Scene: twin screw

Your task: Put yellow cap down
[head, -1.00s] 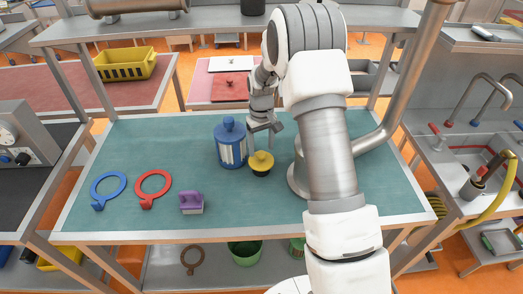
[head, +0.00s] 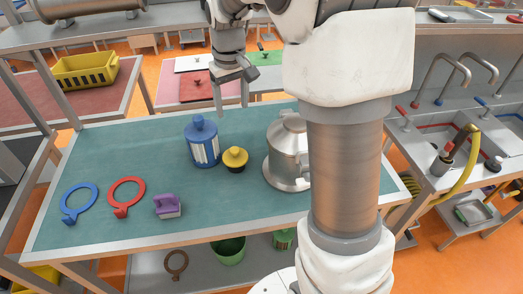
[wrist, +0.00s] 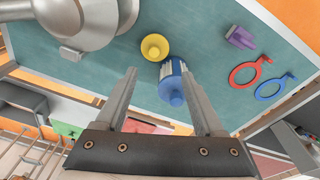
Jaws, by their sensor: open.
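The yellow cap (head: 235,155) is on the teal table, with a dark part showing beneath it. It stands just right of a blue canister (head: 203,145) with a blue lid. My gripper (head: 232,97) is open and empty, raised above the far edge of the table, behind and above the canister. In the wrist view the yellow cap (wrist: 155,46) lies ahead of the fingers, clear of them. The blue canister (wrist: 173,82) shows between the two fingers (wrist: 162,105), farther off.
A metal pot (head: 288,155) stands right of the cap. A blue ring (head: 78,203), a red ring (head: 127,196) and a purple-handled block (head: 168,206) lie at the table's left front. The teal table (head: 120,150) is bare at its back left.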

